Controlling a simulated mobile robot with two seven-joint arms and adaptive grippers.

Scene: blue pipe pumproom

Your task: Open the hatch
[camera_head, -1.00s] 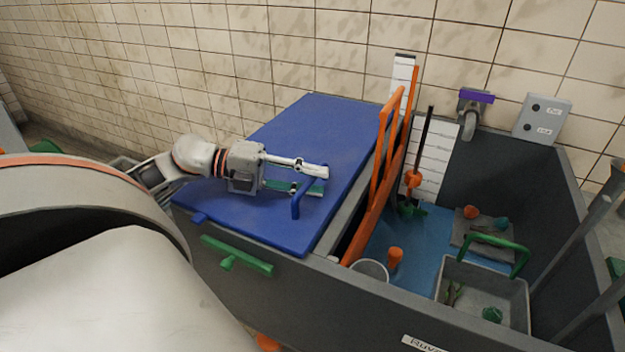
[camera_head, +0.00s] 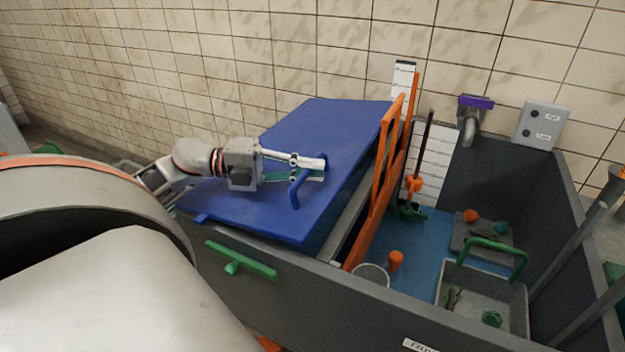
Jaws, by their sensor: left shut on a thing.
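The hatch is a blue panel (camera_head: 250,212) on the left part of a grey tank. Its right edge is raised off the tank rim and the panel tilts, with a dark gap under it at the right. A blue handle (camera_head: 295,190) stands up near its right edge. My left gripper (camera_head: 312,170) comes in from the left and is shut on the handle, its fingers on either side of the bar. My right gripper is not in view.
An orange ladder-like frame (camera_head: 376,195) stands just right of the hatch. The open tank (camera_head: 560,205) at right holds a grey bin (camera_head: 468,306) with a green handle and several orange and green items. A green T-handle (camera_head: 241,260) is on the tank's front. A tiled wall (camera_head: 250,60) stands behind.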

